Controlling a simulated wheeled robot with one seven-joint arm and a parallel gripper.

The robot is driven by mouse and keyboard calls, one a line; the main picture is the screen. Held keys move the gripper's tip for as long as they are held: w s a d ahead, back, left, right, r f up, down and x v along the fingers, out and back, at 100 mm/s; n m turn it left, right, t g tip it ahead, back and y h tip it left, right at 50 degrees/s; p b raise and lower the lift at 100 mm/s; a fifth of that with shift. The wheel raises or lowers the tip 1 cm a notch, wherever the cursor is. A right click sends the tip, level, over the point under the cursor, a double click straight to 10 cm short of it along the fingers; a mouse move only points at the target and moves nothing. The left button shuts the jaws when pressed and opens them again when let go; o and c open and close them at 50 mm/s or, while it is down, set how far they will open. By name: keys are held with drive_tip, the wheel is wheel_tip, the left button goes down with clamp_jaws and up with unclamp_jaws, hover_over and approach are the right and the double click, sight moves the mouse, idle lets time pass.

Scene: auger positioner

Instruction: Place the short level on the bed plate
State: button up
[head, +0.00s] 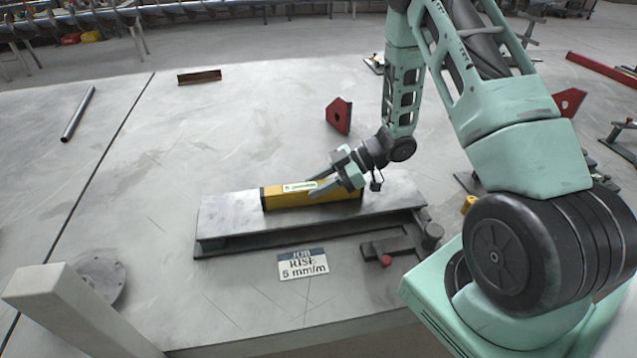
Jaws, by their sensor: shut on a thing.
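The short level (291,197) is a yellow bar with a pale label on its side. It lies lengthwise along the grey bed plate (230,214), near the middle. It looks level with the plate's top face and seems to touch it, though I cannot see the underside. My gripper (322,188) reaches in from the right with its fingers at the level's right half. It is shut on the level. The fingers hide part of the level's top and side.
A "JOB RISE 5 mm/m" card (303,264) lies in front of the plate. A red-knobbed clamp (387,260) is at the plate's front right. A red triangular block (339,116) stands behind. A pipe (78,114) and angle piece (199,77) lie farther left. The table's left middle is clear.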

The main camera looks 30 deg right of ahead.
drive_tip(key=shift+f, duration=0.2)
drive_tip(key=o, duration=1.1)
